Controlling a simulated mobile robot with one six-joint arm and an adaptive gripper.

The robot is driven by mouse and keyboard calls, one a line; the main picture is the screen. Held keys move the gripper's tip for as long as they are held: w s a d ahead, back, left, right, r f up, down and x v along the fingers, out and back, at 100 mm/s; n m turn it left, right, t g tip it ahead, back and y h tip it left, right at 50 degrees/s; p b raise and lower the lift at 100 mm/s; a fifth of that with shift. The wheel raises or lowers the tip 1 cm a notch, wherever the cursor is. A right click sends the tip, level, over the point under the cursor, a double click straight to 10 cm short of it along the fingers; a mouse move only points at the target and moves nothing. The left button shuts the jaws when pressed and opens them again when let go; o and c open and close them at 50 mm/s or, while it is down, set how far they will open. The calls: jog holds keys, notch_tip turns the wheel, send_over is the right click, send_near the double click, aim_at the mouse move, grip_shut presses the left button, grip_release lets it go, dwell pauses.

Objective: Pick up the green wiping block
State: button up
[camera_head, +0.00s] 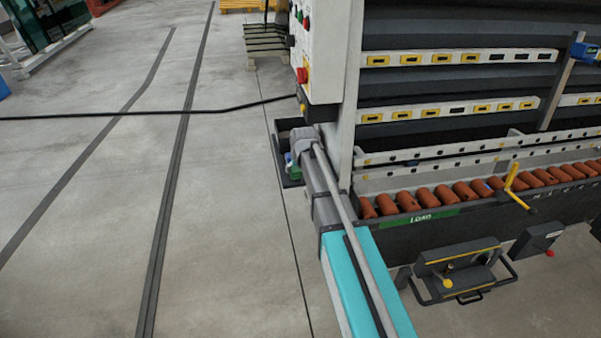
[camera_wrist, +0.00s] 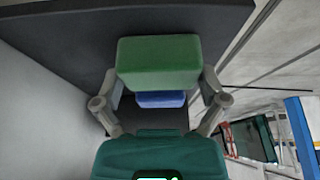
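The green wiping block (camera_wrist: 158,65) fills the upper middle of the wrist view, over a dark surface. My gripper (camera_wrist: 160,82) has one finger on each side of the block, close against its left and right edges. I cannot tell whether the fingers press on it or are only around it. In the head view my gripper (camera_head: 300,145) is down at the small dark tray (camera_head: 278,160) left of the washer. The green block (camera_head: 295,173) shows partly there, with much of it hidden by my gripper.
A blue block (camera_wrist: 160,99) shows between my fingers, below the green one in the wrist view. The washer's white control cabinet (camera_head: 325,60) and row of orange rollers (camera_head: 445,195) stand to the right. A black cable (camera_head: 150,114) crosses the open floor at left.

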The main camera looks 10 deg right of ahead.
jog(key=shift+c, duration=0.4)
jog(key=shift+r+p, duration=1.3)
jog(key=s+d+r+p, duration=0.9)
jog(key=s+r+p, duration=0.1)
jog(key=shift+s+r, duration=0.2)
jog(key=shift+s, duration=0.1)
jog(key=shift+d, duration=0.1)
jog(key=o, duration=0.5)
jog(key=c, duration=0.4)
